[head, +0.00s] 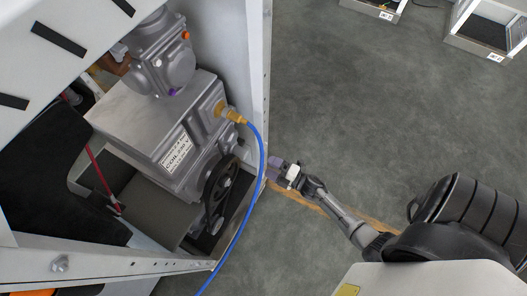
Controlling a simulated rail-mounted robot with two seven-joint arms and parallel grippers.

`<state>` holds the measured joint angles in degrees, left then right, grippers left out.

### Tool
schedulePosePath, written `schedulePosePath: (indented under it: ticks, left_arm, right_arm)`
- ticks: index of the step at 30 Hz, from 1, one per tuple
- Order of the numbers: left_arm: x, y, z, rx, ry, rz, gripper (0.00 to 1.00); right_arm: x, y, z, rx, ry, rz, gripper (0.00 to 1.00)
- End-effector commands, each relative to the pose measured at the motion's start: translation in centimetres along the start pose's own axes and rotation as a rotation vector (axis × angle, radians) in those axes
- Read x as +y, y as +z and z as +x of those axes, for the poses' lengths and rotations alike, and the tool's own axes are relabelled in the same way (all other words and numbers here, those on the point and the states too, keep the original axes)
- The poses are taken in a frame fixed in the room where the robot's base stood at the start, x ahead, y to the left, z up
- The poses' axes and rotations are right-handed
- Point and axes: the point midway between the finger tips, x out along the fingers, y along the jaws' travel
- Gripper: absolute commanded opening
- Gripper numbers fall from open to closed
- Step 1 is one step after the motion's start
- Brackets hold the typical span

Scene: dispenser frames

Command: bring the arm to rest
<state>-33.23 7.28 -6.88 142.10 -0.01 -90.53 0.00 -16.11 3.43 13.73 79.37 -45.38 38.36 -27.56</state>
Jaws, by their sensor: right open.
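My right arm comes in from the lower right and reaches toward the open side of a dispenser frame. My right gripper (273,173) is at its end, just outside the frame's post, with its jaws open. I see nothing held in it. My left gripper is not in this view.
The dispenser frame (258,60) holds a grey metal pump unit (150,125) and a black pulley wheel (219,190). A blue hose (262,160) hangs from a yellow fitting (230,114) close to my gripper. Other frames (482,45) stand at the back.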

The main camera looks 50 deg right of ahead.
Motion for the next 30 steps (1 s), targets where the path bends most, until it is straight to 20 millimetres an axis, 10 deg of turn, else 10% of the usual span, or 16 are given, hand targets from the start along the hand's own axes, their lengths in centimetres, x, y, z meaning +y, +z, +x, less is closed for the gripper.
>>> schedulePosePath:
  ticks: [25,30]
  left_arm:
    - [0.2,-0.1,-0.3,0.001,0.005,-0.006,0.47]
    - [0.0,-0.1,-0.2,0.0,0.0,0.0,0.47]
  right_arm:
    - [-0.1,0.1,-0.9,-0.006,-0.003,0.031,0.71]
    - [-1.6,3.1,-1.3,-0.199,-0.086,0.12,0.71]
